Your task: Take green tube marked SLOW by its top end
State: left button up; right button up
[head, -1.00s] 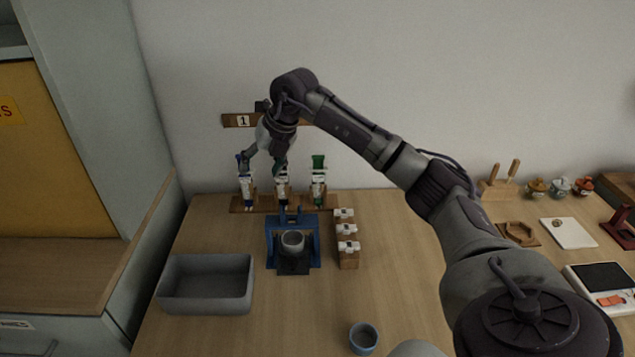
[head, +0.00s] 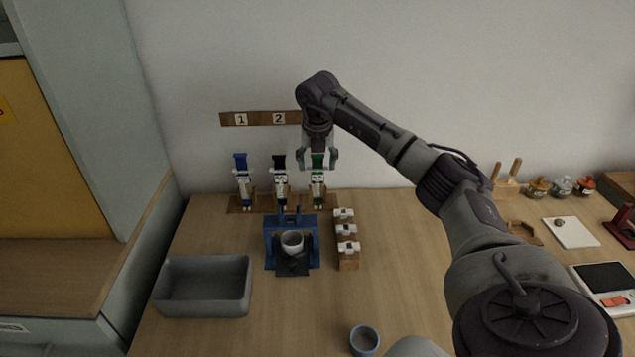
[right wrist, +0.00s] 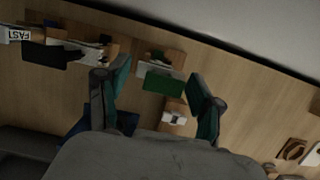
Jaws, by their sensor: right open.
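The green-topped tube (head: 317,176) stands upright in the wooden rack at the back of the table, rightmost of three tubes. Its green top end also shows in the right wrist view (right wrist: 164,83); I cannot read a SLOW label on it. My right gripper (head: 317,163) is open above and around this top end, with one finger to each side. In the right wrist view the green end lies between the open fingers (right wrist: 160,95), apart from both. My left gripper is not in view.
A blue-topped tube (head: 241,175) and a black-topped tube (head: 280,175) stand left in the same rack (head: 262,206). A blue stand (head: 271,240) with a cup (head: 292,242) is in front. A numbered board (head: 258,119) is on the wall behind. A grey bin (head: 203,286) stands front left.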

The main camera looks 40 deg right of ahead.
aim_at(318, 168)
jog(key=x, duration=0.4)
jog(key=shift+f, duration=0.3)
jog(key=shift+s, duration=0.1)
jog(key=shift+c, duration=0.3)
jog(key=c, duration=0.9)
